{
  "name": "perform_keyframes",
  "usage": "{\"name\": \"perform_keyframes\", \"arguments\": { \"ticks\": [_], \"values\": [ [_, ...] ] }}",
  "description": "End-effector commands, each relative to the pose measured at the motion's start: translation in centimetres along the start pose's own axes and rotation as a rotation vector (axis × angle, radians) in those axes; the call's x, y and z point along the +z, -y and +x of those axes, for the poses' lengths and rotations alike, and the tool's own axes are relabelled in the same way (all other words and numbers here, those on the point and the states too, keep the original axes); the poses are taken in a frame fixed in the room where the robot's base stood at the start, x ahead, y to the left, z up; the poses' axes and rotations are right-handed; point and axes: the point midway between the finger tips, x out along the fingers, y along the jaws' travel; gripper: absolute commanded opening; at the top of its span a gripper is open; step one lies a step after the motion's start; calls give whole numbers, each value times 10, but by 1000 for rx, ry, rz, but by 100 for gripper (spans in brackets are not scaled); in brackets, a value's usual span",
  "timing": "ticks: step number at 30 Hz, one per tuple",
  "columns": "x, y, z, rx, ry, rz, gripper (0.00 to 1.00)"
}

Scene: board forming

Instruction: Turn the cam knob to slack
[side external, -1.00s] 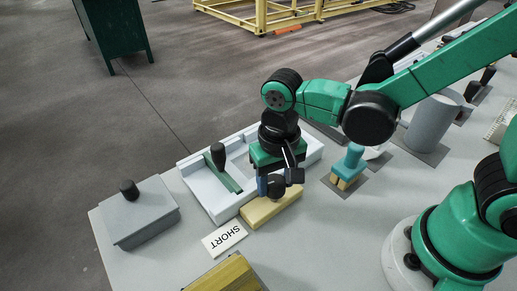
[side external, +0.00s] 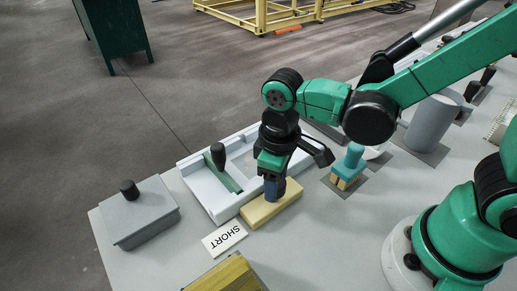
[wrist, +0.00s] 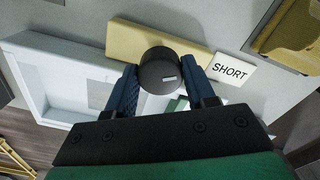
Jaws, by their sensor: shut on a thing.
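The cam knob (wrist: 158,68) is a dark round cylinder with a short white mark on top. It stands on a tan block (side external: 257,213), which also shows in the wrist view (wrist: 125,40). My gripper (side external: 274,190) is shut on the knob, with one blue finger on each side of it in the wrist view (wrist: 161,86). In that view the white mark lies right of the knob's centre, nearly level. In the side view my gripper hides most of the knob. No slack marking is legible.
A white frame (side external: 205,190) with a green, dark-handled slider (side external: 220,165) stands beside the tan block. A SHORT card (side external: 225,238) lies in front. A grey box (side external: 145,217) is left, a teal-handled tool (side external: 350,162) right, and a yellow block (side external: 228,275) at the bottom edge.

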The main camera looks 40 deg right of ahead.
Motion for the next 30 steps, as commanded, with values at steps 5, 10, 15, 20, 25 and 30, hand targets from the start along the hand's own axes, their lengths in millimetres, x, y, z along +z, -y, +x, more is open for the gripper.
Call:
{"name": "perform_keyframes", "arguments": {
  "ticks": [5,10,15,20,25,30],
  "values": [
    [0,0,0,0,1,-33,0],
    [0,0,0,0,1,-42,0],
    [0,0,0,0,1,-42,0],
    [0,0,0,0,1,-42,63],
    [0,0,0,0,0,-41,80],
    [0,0,0,0,0,-40,80]
  ]
}}
